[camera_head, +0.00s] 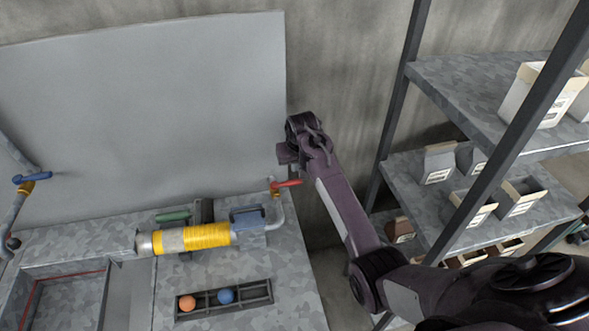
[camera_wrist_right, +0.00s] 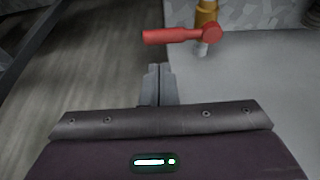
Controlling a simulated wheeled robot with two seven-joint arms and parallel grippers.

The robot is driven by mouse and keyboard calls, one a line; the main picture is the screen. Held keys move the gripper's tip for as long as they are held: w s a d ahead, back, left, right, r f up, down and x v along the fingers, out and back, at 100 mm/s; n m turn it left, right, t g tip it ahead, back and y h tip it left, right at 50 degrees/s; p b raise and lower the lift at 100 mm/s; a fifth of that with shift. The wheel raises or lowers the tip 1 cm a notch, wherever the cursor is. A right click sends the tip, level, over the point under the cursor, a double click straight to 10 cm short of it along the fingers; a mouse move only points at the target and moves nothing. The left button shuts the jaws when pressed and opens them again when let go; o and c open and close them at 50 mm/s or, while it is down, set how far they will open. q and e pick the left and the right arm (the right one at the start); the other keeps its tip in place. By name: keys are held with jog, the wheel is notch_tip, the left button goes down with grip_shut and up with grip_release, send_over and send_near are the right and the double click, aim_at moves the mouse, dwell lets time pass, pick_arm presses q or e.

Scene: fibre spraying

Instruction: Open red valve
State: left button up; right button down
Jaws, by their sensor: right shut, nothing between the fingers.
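The red valve handle (camera_head: 287,184) sits on a brass fitting on a pipe at the right edge of the grey workbench. In the right wrist view the red handle (camera_wrist_right: 185,35) lies crosswise, its free end pointing left and its hub on the right above the brass body. My right gripper (camera_wrist_right: 159,70) is shut and empty, its fingertips below the handle in that view with a gap between them. In the head view my right gripper (camera_head: 287,152) is near the valve, just above it in the picture. My left gripper is not in view.
A yellow-wrapped cylinder (camera_head: 205,237) lies on the bench beside a blue-grey box (camera_head: 248,217). A black rack (camera_head: 250,294) holds an orange and a blue ball. A blue-handled valve (camera_head: 33,178) is at far left. Metal shelves (camera_head: 455,205) with boxes stand at right.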

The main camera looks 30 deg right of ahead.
aim_at(286, 184)
jog(key=x, duration=0.5)
jog(key=shift+p, duration=0.35)
jog(key=shift+w, duration=0.1)
